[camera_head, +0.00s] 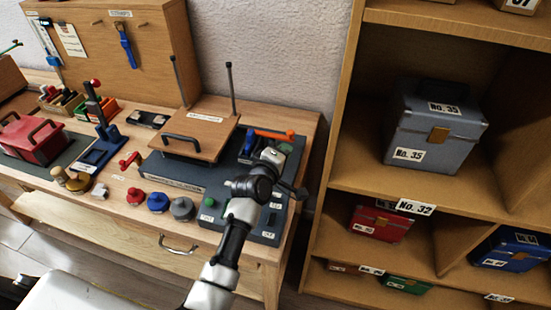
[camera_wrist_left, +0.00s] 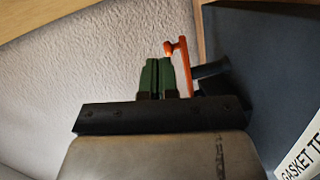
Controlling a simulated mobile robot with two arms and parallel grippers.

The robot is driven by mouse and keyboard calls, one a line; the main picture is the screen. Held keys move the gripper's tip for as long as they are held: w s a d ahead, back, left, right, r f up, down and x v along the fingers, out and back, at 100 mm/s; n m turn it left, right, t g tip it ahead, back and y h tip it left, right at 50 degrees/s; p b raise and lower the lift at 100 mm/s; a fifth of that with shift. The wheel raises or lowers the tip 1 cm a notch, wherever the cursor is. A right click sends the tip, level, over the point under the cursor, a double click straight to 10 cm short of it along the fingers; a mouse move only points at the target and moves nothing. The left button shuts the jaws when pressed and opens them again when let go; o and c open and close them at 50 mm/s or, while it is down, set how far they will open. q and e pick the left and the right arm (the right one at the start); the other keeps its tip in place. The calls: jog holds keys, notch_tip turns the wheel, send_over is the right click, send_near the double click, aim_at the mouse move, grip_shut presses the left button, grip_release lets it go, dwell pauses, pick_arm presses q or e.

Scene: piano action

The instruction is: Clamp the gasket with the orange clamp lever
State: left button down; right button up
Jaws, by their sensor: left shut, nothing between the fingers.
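The orange clamp lever (camera_head: 270,135) lies across the back right of the dark gasket tester, with a reddish knob at its right end. It also shows in the left wrist view (camera_wrist_left: 184,68), just right of my fingers. My left gripper (camera_head: 284,148) reaches over the tester's right part, close to the lever. Its green fingers (camera_wrist_left: 157,76) are together and empty. I cannot tell whether they touch the lever. The tester base (camera_head: 170,168) carries a label, partly readable in the wrist view. I cannot make out the gasket; my wrist covers part of the tester. My right gripper is not in view.
A wooden board with a black handle (camera_head: 198,130) and two upright rods stands left of the lever. Red, blue and grey knobs (camera_head: 157,202) line the bench front. A shelf with cases (camera_head: 436,125) stands right. A wall (camera_wrist_left: 70,70) is close behind the lever.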

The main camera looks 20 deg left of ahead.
pick_arm(q)
jog(key=shift+v, duration=2.05)
jog(key=shift+f, duration=0.1)
